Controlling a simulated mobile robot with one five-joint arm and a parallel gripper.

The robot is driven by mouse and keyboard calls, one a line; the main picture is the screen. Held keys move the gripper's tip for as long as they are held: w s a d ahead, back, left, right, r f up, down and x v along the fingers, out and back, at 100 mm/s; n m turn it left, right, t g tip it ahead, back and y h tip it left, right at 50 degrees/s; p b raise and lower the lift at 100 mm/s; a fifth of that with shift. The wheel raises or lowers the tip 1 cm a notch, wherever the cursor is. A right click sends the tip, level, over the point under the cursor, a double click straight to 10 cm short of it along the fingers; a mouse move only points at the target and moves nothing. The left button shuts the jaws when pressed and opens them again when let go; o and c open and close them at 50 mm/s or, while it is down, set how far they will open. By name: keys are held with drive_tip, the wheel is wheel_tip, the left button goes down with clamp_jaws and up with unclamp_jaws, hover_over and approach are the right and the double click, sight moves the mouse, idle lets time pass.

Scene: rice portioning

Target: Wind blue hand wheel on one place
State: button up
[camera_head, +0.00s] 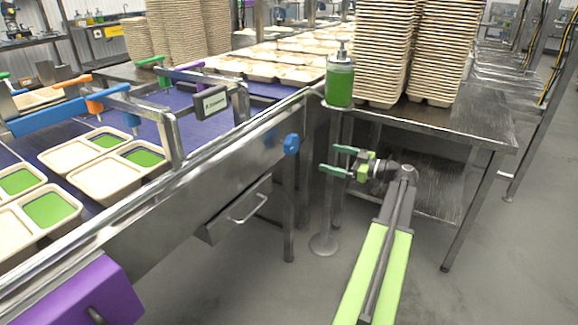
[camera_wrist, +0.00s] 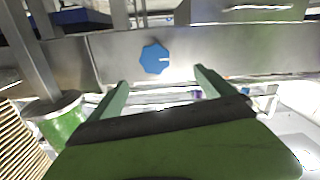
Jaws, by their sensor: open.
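The blue hand wheel (camera_head: 291,145) sits on the side of the steel conveyor frame, near its right end. In the wrist view the wheel (camera_wrist: 155,58) is a blue faceted knob with a pale mark on its right half. My gripper (camera_head: 336,160) is to the right of the wheel in the head view, apart from it. In the wrist view my gripper (camera_wrist: 160,82) has its two green fingers spread wide, with the wheel beyond the fingertips and between their lines. The jaws are open and nothing is between them.
A green-filled pump bottle (camera_head: 340,82) stands on a thin stand behind my gripper. A steel table (camera_head: 480,122) with tall tray stacks (camera_head: 385,50) is at the right. A drawer with a handle (camera_head: 249,207) hangs below the conveyor. Trays with green filling (camera_head: 50,208) lie on the blue belt.

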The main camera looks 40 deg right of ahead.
drive_tip(key=s+d, duration=0.1)
approach(295, 145)
drive_tip(key=x, duration=1)
drive_tip(key=shift+w+a, duration=0.1)
drive_tip(key=shift+w, duration=0.1)
drive_tip(key=c, duration=1.4)
